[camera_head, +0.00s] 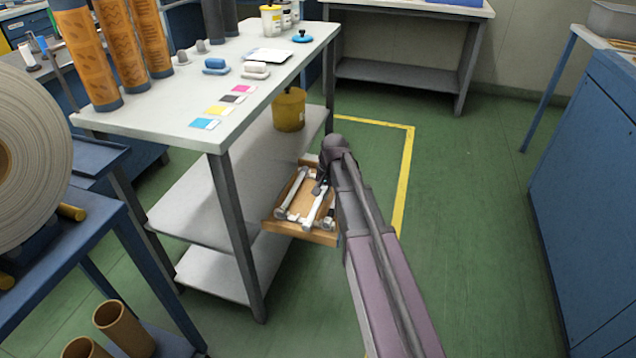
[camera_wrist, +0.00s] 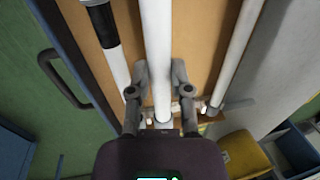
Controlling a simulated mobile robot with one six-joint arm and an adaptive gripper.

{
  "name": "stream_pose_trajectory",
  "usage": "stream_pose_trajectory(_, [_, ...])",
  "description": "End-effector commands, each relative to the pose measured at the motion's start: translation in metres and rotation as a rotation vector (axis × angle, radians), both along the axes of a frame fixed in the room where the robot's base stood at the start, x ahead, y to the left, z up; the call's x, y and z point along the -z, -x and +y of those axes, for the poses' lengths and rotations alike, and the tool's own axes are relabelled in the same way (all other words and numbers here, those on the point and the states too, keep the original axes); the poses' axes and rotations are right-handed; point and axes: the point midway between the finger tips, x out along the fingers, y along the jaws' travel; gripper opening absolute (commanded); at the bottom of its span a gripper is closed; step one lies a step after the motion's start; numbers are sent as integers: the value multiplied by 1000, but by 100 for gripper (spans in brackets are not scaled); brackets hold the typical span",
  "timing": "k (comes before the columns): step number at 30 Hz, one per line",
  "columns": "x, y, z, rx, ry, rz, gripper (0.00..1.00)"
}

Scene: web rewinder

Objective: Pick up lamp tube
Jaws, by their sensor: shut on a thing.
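White lamp tubes lie in a shallow wooden tray (camera_head: 266,226) beside the workbench's shelves. In the wrist view, my gripper (camera_wrist: 160,75) has one finger on each side of the middle white lamp tube (camera_wrist: 156,35) and is shut on it. A second white tube with a black band (camera_wrist: 101,24) lies to its left, and a third white tube (camera_wrist: 239,52) to its right. In the head view, my gripper (camera_head: 321,183) reaches over the tray's right part and hides some of it. A white tube (camera_head: 293,190) shows left of it.
The workbench (camera_head: 165,120) carries orange rolls (camera_head: 85,55), colour cards (camera_head: 219,110) and pots. A yellow bucket (camera_head: 289,110) stands on its shelf. A blue cabinet (camera_head: 590,190) is at right. The green floor between is clear.

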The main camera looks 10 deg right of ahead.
Motion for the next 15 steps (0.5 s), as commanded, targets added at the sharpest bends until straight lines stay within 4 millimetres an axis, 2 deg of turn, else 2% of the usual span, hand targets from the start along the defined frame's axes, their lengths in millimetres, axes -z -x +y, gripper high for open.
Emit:
stream_pose_trajectory(1, [-2,19,1,0,0,0,0])
stream_pose_trajectory(6, [-5,52,1,0,0,0,0])
stream_pose_trajectory(15, [-8,85,2,0,0,0,0])
